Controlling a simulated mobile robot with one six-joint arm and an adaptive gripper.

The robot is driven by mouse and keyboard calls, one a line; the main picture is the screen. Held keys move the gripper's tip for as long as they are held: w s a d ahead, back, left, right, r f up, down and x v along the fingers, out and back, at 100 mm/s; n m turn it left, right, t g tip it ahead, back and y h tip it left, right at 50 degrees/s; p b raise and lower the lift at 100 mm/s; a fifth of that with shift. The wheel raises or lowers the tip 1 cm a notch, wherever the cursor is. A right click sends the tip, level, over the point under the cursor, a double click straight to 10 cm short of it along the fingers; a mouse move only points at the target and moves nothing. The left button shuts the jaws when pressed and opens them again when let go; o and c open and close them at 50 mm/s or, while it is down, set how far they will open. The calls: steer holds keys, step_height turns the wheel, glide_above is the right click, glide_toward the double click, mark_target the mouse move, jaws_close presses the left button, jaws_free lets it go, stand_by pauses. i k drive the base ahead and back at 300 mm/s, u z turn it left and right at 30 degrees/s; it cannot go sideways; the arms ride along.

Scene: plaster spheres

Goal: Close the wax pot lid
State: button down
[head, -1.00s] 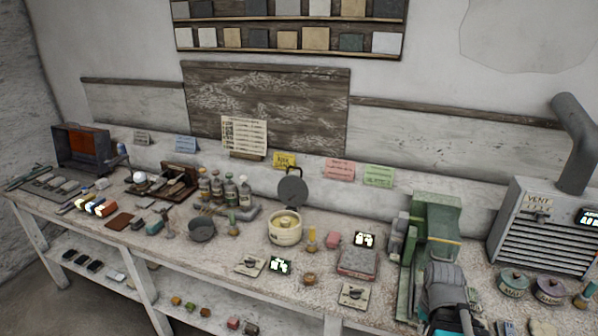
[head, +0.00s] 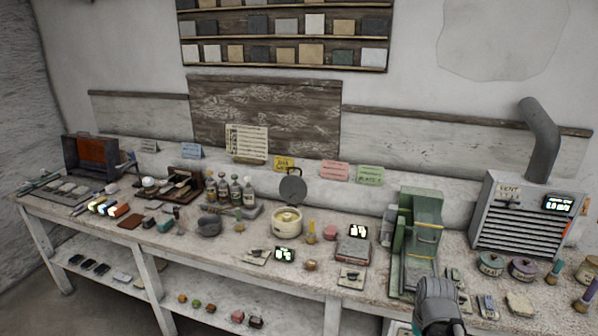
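The wax pot (head: 287,222) is a round cream pot standing on the middle of the bench. The lid stands raised, nearly upright, behind the pot, so the pot is open with pale yellowish wax showing inside. My gripper (head: 437,297) is at the lower right, in front of the green machine and well to the right of the pot. I see it from behind as a grey body; its fingertips are hidden, so I cannot tell its opening.
A green machine (head: 420,238) stands between my gripper and the pot's right side. A vent box (head: 522,222) is at the right.

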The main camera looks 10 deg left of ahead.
mark_target(293, 189)
steer(key=u, duration=0.3)
steer(key=i, duration=1.15)
steer(key=z, duration=0.2)
